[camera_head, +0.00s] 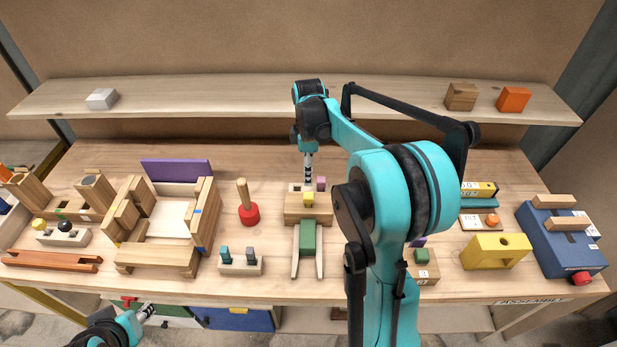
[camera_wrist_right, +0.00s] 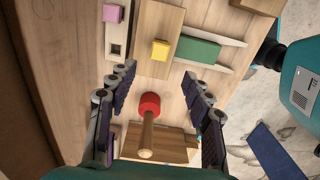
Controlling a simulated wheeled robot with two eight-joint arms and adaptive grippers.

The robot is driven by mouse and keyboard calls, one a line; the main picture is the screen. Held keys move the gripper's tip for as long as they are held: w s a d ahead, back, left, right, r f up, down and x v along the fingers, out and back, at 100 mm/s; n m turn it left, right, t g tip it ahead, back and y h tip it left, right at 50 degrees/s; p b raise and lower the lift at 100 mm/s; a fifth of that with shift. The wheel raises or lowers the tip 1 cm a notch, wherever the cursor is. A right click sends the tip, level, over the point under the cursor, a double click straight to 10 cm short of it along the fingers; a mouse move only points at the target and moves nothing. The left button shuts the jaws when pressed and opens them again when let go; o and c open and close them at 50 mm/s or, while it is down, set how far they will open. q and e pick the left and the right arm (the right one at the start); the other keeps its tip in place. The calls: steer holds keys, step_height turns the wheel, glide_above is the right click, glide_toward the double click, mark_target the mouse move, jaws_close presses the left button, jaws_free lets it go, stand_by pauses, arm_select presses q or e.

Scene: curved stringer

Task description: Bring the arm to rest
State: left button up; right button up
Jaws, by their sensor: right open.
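My right arm reaches up over the workbench (camera_head: 270,285) in the head view, with its wrist and narrow striped tool end (camera_head: 308,167) pointing down behind a wooden block with a yellow and a pink piece. In the right wrist view my right gripper (camera_wrist_right: 160,72) is open, with nothing between its fingertips. A wooden peg with a red base (camera_wrist_right: 149,104) shows between the fingers, apart from both; it stands upright on the bench in the head view (camera_head: 248,213). My left gripper (camera_head: 146,312) is low at the lower left, before the bench front; its finger state is unclear.
A shelf (camera_head: 220,96) runs along the back, holding a white block (camera_head: 102,98), a wooden block (camera_head: 461,97) and an orange block (camera_head: 513,99). A wooden frame (camera_head: 205,220) stands left; a yellow block (camera_head: 496,251) and blue box (camera_head: 560,245) stand right.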

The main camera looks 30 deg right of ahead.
stand_by(0.5)
steer(key=s+a+f+m+t+b, duration=0.3)
steer(key=s+a+m+b, duration=0.1)
steer(key=s+a, duration=0.3)
steer(key=s+a+f+m+t+b, duration=0.2)
steer(key=s+a+m, duration=0.5)
steer(key=s, duration=0.5)
steer(key=shift+a+f+m+t+b, duration=0.3)
steer(key=shift+a+f+t+b, duration=0.1)
steer(key=shift+a+t+b, duration=0.6)
